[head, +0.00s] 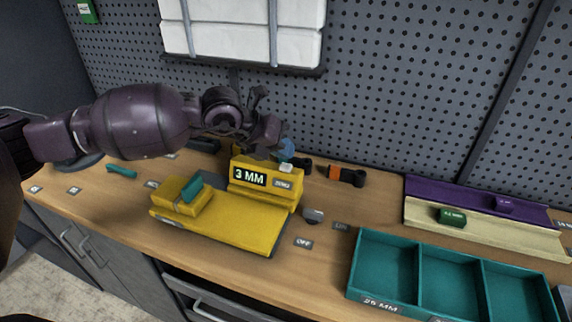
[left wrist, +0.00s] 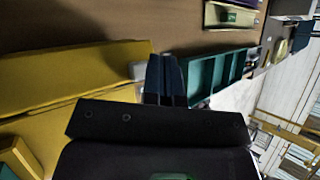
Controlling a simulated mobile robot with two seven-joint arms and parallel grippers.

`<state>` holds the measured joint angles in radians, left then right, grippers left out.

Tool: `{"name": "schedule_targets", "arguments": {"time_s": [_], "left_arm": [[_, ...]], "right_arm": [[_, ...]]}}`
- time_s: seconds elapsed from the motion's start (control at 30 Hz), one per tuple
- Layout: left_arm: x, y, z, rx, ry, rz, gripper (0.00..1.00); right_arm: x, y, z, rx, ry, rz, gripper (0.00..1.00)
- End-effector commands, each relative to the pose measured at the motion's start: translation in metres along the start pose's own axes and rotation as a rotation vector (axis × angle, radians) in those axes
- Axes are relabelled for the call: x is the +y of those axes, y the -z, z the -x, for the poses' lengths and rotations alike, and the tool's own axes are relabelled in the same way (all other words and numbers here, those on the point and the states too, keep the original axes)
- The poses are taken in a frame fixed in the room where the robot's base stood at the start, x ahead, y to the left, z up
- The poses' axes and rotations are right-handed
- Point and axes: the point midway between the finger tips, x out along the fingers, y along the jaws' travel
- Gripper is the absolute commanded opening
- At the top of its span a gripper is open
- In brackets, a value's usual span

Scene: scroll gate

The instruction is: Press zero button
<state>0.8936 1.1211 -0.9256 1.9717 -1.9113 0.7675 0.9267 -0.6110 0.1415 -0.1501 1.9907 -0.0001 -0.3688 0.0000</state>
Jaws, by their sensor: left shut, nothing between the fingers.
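A yellow measuring device (head: 230,220) stands on the wooden bench, its display (head: 250,176) reading "3 MM" beside a small ZERO label (head: 282,184). A small white button (head: 287,168) sits on top of the device, above that label. A teal piece (head: 192,187) rests on the device's yellow sliding block. My left gripper (head: 286,148) is shut and empty, with its bluish fingertips just above the white button. In the left wrist view the closed fingers (left wrist: 165,78) are beside a pale button (left wrist: 138,70) on the yellow body. Contact cannot be told. My right gripper is not in view.
A teal tray (head: 418,270) with compartments stands at the right front. Behind it, purple and cream rails (head: 480,235) hold small blocks. A pegboard (head: 400,80) closes the back.

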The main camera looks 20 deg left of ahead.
Motion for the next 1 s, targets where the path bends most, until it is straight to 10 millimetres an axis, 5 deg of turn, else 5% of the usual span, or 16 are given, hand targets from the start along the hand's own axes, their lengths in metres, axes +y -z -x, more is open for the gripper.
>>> {"name": "schedule_targets", "arguments": {"time_s": [1.0], "left_arm": [[0.0044,0.0043,-0.006,0.0,0.0,0.0,0.0]], "right_arm": [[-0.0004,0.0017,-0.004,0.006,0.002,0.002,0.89]]}}
